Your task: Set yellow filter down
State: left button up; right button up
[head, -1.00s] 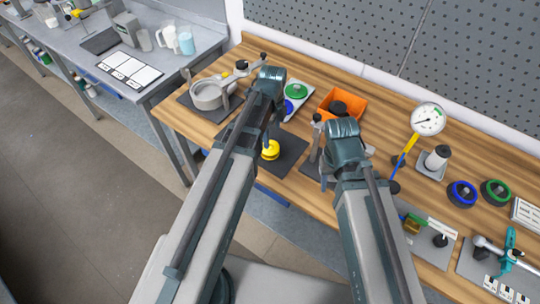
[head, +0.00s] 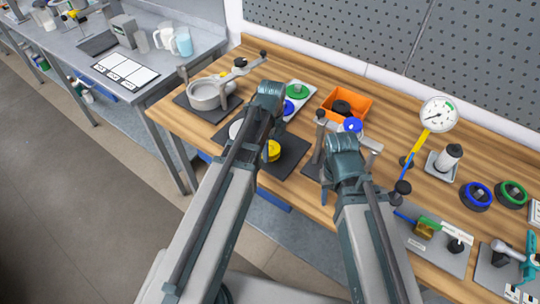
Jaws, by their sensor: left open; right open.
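The yellow filter (head: 274,151) shows as a yellow round piece on or just above a dark mat (head: 291,158) near the table's front edge. My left arm covers its left part, so I cannot tell whether it touches the mat. My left gripper (head: 266,128) is open close above and beside it; its fingertips are mostly hidden behind my wrist. My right gripper (head: 329,178) is open by a grey bracket frame (head: 372,144) with a blue-topped piece (head: 351,125); its fingertips are largely hidden too.
An orange bin (head: 356,107) holds a black part. A white tray (head: 302,98) carries green and blue discs. A grey pot (head: 207,95) stands at left. A dial gauge (head: 438,114) and dark rings (head: 476,196) stand at right. Bare wood lies toward the back.

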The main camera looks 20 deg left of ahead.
pick_arm(q)
jog(key=c, duration=1.2)
jog(key=shift+c, duration=0.2)
jog(key=shift+r, duration=0.15)
pick_arm(e)
jog(key=shift+r, duration=0.1)
